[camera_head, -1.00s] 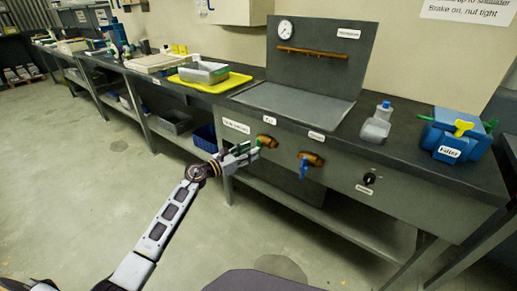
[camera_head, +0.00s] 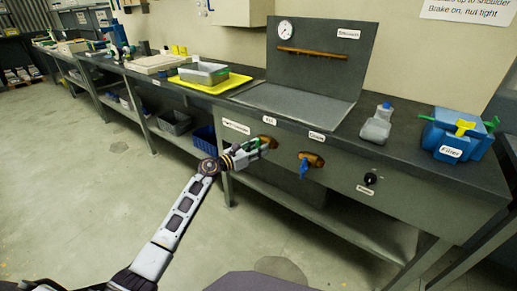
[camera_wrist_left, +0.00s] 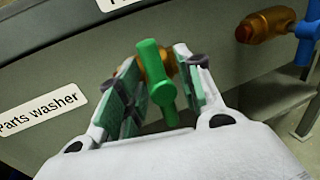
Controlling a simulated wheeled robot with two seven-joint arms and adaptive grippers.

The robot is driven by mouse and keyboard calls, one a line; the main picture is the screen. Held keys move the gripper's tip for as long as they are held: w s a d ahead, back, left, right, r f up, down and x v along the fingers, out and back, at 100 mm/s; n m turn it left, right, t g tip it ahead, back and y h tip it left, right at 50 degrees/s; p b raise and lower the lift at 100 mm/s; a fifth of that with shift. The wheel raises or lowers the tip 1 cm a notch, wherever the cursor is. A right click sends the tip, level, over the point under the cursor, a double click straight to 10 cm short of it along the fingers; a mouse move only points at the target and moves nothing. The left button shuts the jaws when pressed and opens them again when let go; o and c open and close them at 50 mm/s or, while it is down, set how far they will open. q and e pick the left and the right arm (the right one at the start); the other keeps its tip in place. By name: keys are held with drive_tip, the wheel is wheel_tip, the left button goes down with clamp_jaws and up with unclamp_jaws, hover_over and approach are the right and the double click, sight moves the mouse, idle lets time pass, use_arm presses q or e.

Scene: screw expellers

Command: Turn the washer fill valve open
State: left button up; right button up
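The fill valve is a brass fitting (camera_head: 267,141) with a green lever handle (camera_wrist_left: 156,82), on the front panel of the parts washer (camera_head: 310,150). My right gripper is not in view.
A second brass valve with a blue handle (camera_head: 304,168) sits just right of the fill valve. A black knob (camera_head: 370,178) is farther right on the panel. A blue filter unit (camera_head: 459,135) and a grey bottle (camera_head: 377,124) stand on the bench. The floor in front is clear.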

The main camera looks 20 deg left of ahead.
use_arm(q)
clamp_jaws()
